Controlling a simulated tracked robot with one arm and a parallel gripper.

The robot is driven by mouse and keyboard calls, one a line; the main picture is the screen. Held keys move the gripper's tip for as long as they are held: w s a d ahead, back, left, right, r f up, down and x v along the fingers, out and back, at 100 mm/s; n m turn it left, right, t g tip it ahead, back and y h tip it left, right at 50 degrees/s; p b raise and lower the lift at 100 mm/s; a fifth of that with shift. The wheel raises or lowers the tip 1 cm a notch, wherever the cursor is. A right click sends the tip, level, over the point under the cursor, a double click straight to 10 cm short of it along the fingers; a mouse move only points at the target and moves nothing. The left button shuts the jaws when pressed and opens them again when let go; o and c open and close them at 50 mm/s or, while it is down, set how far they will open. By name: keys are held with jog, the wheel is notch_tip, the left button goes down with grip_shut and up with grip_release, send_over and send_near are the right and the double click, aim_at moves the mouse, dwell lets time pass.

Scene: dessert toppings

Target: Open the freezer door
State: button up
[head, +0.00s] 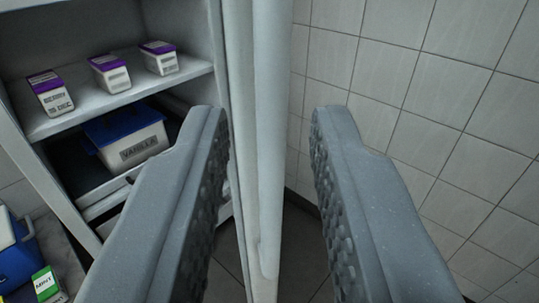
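The freezer (105,100) is on the left with its inside in view. Its white door (239,60) stands open and is seen nearly edge-on. A long pale vertical handle bar (272,130) runs along the door's right side. My gripper (268,125) is open, with one ribbed grey finger to each side of the handle bar in the picture. I cannot tell whether either finger touches the door or the handle. The left finger covers part of the freezer's lower inside.
A freezer shelf holds three small purple-lidded tubs (112,76). Below is a blue-lidded tub marked vanilla (130,142). A blue box (17,253) and a green-and-white mint pack (46,284) sit at lower left. A tiled wall (450,110) stands to the right.

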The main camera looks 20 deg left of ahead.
jog(key=shift+v, duration=1.9)
jog(key=shift+a, duration=0.1)
jog(key=shift+c, duration=0.2)
